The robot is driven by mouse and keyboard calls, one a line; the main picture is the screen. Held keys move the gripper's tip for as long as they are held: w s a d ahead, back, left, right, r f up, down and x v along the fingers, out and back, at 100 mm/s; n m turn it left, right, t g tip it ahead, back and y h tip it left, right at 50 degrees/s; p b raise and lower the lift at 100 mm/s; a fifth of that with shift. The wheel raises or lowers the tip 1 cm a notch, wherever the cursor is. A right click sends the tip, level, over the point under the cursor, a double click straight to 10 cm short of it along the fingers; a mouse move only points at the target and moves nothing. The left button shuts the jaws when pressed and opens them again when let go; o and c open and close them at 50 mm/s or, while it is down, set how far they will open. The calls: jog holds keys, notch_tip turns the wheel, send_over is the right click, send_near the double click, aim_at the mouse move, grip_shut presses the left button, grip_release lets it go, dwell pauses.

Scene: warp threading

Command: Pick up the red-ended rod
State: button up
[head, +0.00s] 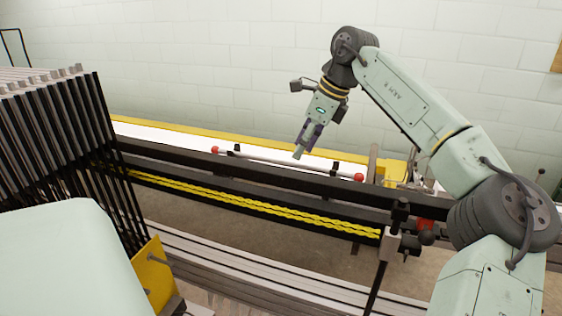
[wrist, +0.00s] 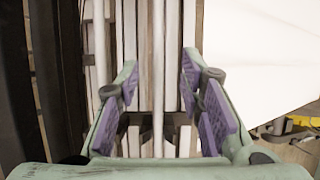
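The red-ended rod (head: 270,161) is thin and pale, with a red ball at each end. In the head view it lies level across dark supports behind the black beam. My gripper (head: 299,152) points down at the rod near its middle, at or just above it. In the wrist view my gripper (wrist: 160,78) is open, with purple pads on both sides. A pale rod (wrist: 158,60) runs lengthwise between the pads, with a gap on each side. The red ends are out of the wrist view.
Black beams (head: 250,176) run along the front of the rod. Yellow twisted strands (head: 250,204) lie in front of them. A rack of dark upright slats (head: 60,125) stands at left. A white surface with a yellow edge (head: 160,127) lies behind the rod.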

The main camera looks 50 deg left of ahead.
aim_at(281, 163)
jog(key=f, duration=0.1)
jog(key=s+a+f+p, duration=0.1)
jog(key=a+f, duration=0.1)
jog(key=shift+s, duration=0.25)
jog(key=shift+a+f+p, duration=0.25)
jog(key=shift+f+p, duration=0.05)
jog(key=shift+f, duration=0.25)
jog(key=shift+s, duration=0.1)
jog(key=shift+c, duration=0.5)
grip_shut()
